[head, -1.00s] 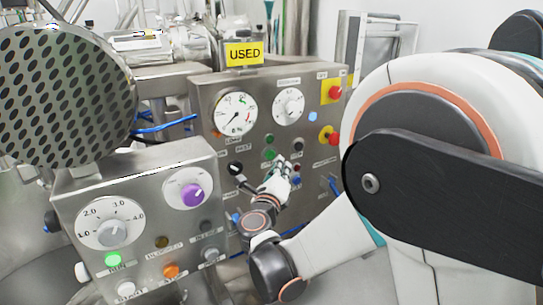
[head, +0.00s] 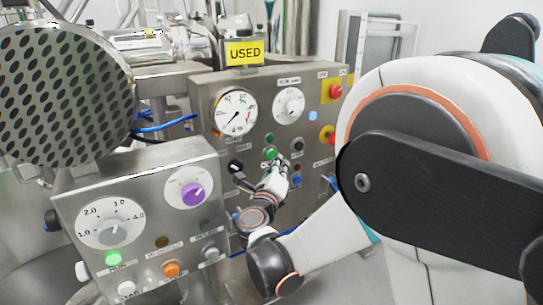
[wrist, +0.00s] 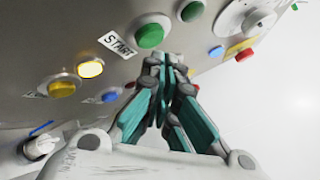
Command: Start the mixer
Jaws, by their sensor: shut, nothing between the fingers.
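The mixer's steel control panel (head: 215,100) stands in the middle of the head view, with gauges, lamps and buttons. A green button (head: 270,152) sits at its lower middle. In the wrist view the green button (wrist: 150,33) is close up, beside a START label (wrist: 117,44). My gripper (head: 279,161) is shut and empty, just below and right of this button. In the wrist view my gripper's fingertips (wrist: 168,60) point at the panel just below the button. I cannot tell whether they touch the panel.
A second control box (head: 140,185) with a purple knob (head: 193,193) stands at the left front. A red knob on yellow (head: 331,90) is at the panel's upper right. A yellow USED sign (head: 244,53) stands on top. A lit white button (wrist: 90,69) shows in the wrist view.

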